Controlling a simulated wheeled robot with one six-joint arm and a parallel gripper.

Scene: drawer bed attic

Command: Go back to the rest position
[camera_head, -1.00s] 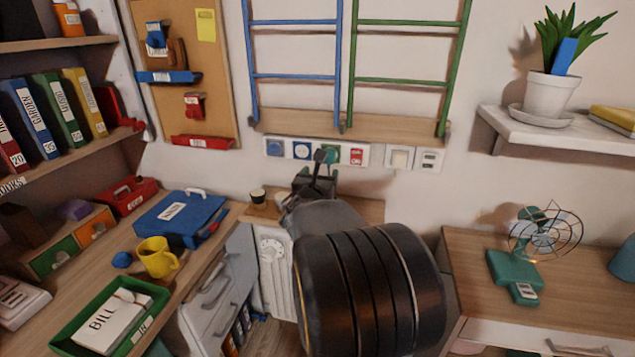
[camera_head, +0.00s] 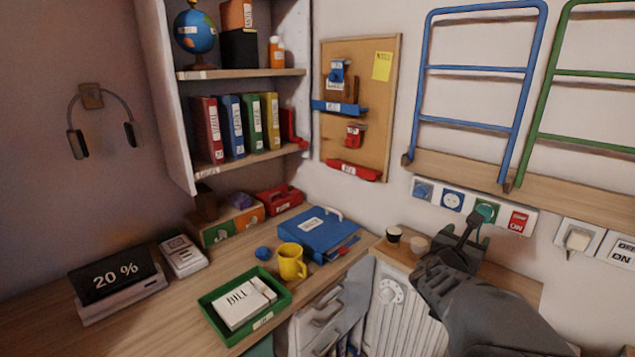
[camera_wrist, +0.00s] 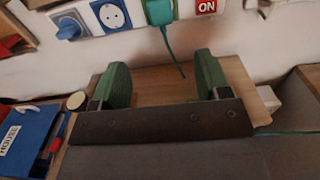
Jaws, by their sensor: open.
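My gripper (camera_head: 474,234) is in front of the wall sockets, above the narrow wooden ledge. In the wrist view my gripper (camera_wrist: 165,82) has its two green-padded fingers wide apart, with nothing between them. A green plug (camera_wrist: 158,12) sits in the socket strip beyond the fingers, and its cable hangs down towards the gap. The fingers look clear of the plug. My dark forearm reaches in from the lower right of the head view.
The wooden ledge (camera_head: 515,286) is above a white radiator (camera_head: 385,310). A blue binder (camera_head: 318,232), yellow mug (camera_head: 291,262) and green tray (camera_head: 222,323) are on the desk at left. A corkboard (camera_head: 385,120) and ladder-like rails (camera_head: 476,68) are on the wall.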

